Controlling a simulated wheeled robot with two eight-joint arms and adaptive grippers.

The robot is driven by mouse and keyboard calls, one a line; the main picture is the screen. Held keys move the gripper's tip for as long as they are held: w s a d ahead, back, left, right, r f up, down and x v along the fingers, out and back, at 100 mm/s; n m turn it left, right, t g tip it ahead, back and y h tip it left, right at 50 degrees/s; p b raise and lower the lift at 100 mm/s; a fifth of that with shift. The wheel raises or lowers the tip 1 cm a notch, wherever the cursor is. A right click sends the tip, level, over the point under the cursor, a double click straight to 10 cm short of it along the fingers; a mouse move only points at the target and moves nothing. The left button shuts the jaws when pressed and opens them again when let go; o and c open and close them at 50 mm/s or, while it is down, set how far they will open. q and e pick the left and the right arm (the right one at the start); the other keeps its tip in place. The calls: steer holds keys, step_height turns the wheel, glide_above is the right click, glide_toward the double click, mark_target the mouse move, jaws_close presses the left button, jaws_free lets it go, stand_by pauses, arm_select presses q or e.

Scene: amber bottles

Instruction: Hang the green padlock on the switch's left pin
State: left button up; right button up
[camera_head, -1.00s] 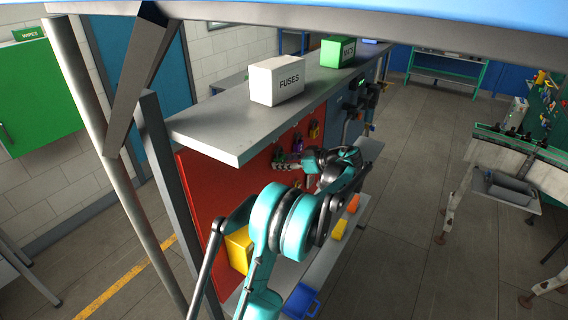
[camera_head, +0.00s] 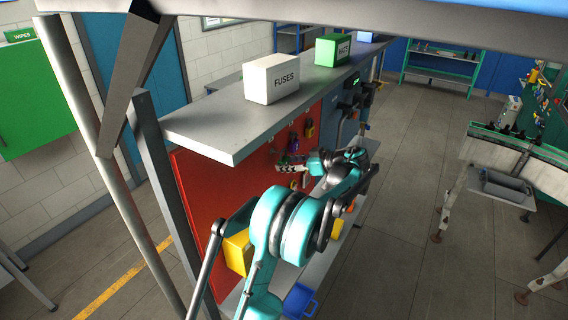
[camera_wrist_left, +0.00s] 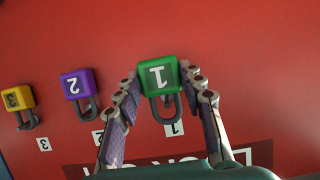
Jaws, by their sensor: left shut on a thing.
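The green padlock (camera_wrist_left: 158,77), marked 1, is between the two fingers of my left gripper (camera_wrist_left: 161,84) in the left wrist view. The fingers are shut on its body from both sides. Its shackle points down in this picture, just above a small "1" label on the red board (camera_wrist_left: 250,60); whether it still touches a hook there I cannot tell. In the head view my left gripper (camera_head: 291,164) is at the red board, and the padlock is too small to make out surely. I cannot make out the switch's left pin. My right gripper is not in view.
A purple padlock (camera_wrist_left: 79,84) and a yellow padlock (camera_wrist_left: 18,99) hang beside the green one. Above the board is a grey shelf (camera_head: 205,128) with a white FUSES box (camera_head: 270,78) and a green box (camera_head: 333,50). A blue-grey panel with dark fittings (camera_head: 357,95) lies beyond.

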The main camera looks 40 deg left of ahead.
arm_select(q)
steer(key=d, duration=0.4)
steer(key=shift+w, duration=0.2)
stand_by(0.3)
steer(key=shift+s+a+b, duration=0.1)
steer(key=shift+b, duration=0.2)
stand_by(0.9)
